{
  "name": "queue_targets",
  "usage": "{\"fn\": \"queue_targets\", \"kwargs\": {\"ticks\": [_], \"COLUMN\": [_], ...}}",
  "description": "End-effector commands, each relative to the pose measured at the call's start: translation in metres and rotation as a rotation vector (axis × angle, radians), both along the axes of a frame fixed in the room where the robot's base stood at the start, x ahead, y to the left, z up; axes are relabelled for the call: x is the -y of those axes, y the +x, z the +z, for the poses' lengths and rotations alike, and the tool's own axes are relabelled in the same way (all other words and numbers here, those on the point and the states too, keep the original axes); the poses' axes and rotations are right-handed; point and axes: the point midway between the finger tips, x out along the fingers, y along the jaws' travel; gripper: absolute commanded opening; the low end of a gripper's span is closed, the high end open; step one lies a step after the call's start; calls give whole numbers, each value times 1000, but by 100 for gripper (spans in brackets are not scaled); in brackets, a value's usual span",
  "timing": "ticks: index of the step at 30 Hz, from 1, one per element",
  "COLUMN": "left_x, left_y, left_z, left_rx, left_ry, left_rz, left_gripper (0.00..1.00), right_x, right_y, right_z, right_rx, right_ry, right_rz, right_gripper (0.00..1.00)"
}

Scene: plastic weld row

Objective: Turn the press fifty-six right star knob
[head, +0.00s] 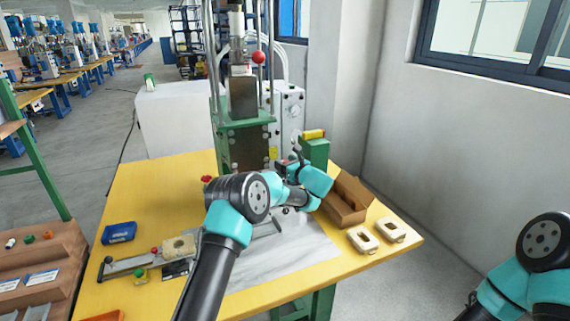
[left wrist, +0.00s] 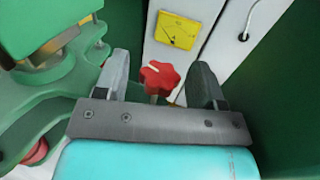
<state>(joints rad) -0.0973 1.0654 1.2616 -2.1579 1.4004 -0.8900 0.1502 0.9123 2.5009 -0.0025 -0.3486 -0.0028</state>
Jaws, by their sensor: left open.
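The press (head: 243,115) is a green machine with a tall column at the back of the yellow table. In the left wrist view a red star knob (left wrist: 160,76) with a pale mark shows between my left gripper's fingers (left wrist: 161,88). The fingers are open, with a gap on each side of the knob, and I see no contact. In the head view my left gripper (head: 284,165) is at the right side of the press, and this knob is hidden there or too small to tell. My right arm is at the lower right, its gripper out of frame.
Another red knob (head: 207,180) is at the press's left side. A gauge (left wrist: 177,30) on a white cabinet is behind the knob. A green block (head: 314,150) and an open cardboard box (head: 347,200) stand right of the press. A blue box (head: 119,233) is at left.

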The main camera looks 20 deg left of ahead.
Motion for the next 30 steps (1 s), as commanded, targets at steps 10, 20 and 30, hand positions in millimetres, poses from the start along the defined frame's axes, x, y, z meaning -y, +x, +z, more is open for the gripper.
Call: {"fn": "queue_targets", "kwargs": {"ticks": [10,20,30], "left_x": [-3,-3,-4], "left_y": [2,2,2], "left_z": [0,0,1], "left_rx": [0,0,0], "left_ry": [0,0,0], "left_rz": [0,0,-15], "left_gripper": [63,32,15], "right_x": [0,0,0], "right_y": [0,0,0], "right_z": [0,0,0], "right_rx": [0,0,0], "right_ry": [0,0,0], "right_rz": [0,0,0], "right_gripper": [100,100,100]}}
